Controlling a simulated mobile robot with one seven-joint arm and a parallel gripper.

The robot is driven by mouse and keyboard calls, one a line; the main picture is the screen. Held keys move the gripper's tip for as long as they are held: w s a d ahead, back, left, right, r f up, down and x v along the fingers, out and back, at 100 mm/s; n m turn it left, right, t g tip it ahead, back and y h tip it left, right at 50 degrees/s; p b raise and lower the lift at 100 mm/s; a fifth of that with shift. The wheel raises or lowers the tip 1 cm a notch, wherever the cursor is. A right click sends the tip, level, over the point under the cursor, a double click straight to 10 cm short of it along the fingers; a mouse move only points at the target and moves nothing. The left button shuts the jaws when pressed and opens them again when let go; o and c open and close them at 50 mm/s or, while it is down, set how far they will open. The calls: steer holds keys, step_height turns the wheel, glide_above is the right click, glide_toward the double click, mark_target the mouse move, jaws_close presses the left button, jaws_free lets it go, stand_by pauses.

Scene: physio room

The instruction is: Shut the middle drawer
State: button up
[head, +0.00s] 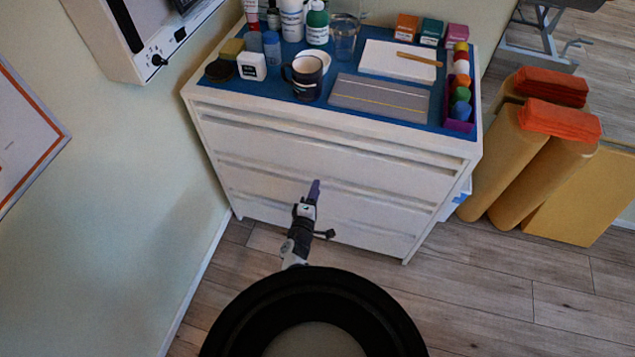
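The white drawer cabinet (215,165) stands against the wall, with several wide drawer fronts stacked one above another. The middle drawer front (260,150) looks nearly level with its neighbours; from this steep angle I cannot tell whether it stands out a little. My gripper (315,188) is in front of the cabinet, over the lower middle of the drawer fronts. Its narrow purple-grey tip points up toward the middle drawer's lower edge. I cannot tell whether it touches the front. The fingers are too small to tell apart, and nothing held shows.
The blue cabinet top (335,115) carries a dark mug (305,78), bottles, a grey folder (380,97) and a purple tray (459,126) of coloured balls. Tan rolls (500,160) with orange pads stand right of the cabinet. Wood floor (500,280) is clear at lower right.

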steer(key=p+v, duration=0.3)
steer(key=v, duration=0.7)
steer(key=shift+s+p, duration=0.3)
